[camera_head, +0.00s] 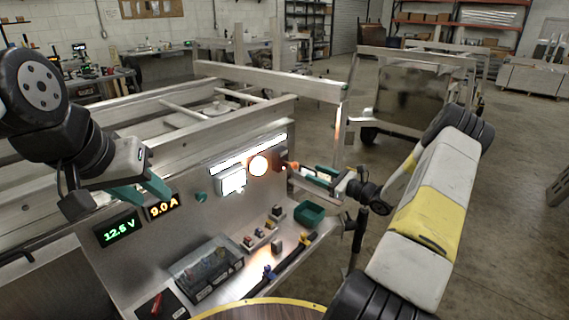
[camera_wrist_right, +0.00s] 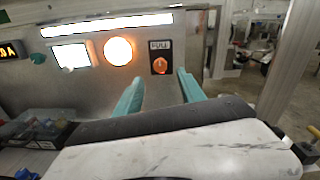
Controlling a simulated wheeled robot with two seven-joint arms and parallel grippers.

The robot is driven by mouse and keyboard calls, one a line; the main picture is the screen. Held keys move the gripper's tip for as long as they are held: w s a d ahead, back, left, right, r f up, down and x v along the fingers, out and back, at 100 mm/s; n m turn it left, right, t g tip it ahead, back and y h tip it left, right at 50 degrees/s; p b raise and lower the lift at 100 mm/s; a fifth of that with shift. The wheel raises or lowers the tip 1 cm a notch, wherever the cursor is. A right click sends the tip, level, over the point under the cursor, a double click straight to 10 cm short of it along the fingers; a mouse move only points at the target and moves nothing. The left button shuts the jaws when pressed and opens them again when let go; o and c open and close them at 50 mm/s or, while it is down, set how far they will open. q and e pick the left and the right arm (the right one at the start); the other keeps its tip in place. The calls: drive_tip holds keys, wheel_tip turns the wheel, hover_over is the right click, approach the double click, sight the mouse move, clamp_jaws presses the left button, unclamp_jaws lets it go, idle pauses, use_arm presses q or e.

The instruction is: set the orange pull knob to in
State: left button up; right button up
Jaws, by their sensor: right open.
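The orange pull knob (camera_head: 293,165) is on a dark plate at the right end of the metal panel. In the right wrist view the knob (camera_wrist_right: 159,64) sits low on the dark plate (camera_wrist_right: 160,48), under a small label. That view is nearly head-on, so I cannot tell how far the knob stands out. My right gripper (camera_wrist_right: 159,78) is open and empty, its teal fingers pointing at the panel on either side of the knob. A gap seems to remain between fingertips and plate. My left gripper (camera_head: 150,190) appears open and empty, in front of the panel's left part.
Left of the knob are a glowing round lamp (camera_head: 258,166), a lit white display (camera_head: 232,181) and a teal knob (camera_head: 201,197). Below lie a clear-lidded case (camera_head: 207,268), small parts and a green bin (camera_head: 309,215). Trailer frame rails (camera_head: 200,140) stand behind the panel.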

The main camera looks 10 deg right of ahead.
sight(297, 166)
drive_tip(key=x, duration=0.7)
drive_tip(key=shift+w+a, duration=0.25)
drive_tip(key=shift+w, duration=0.05)
drive_tip(key=shift+c, duration=0.2)
clamp_jaws()
idle(1.0)
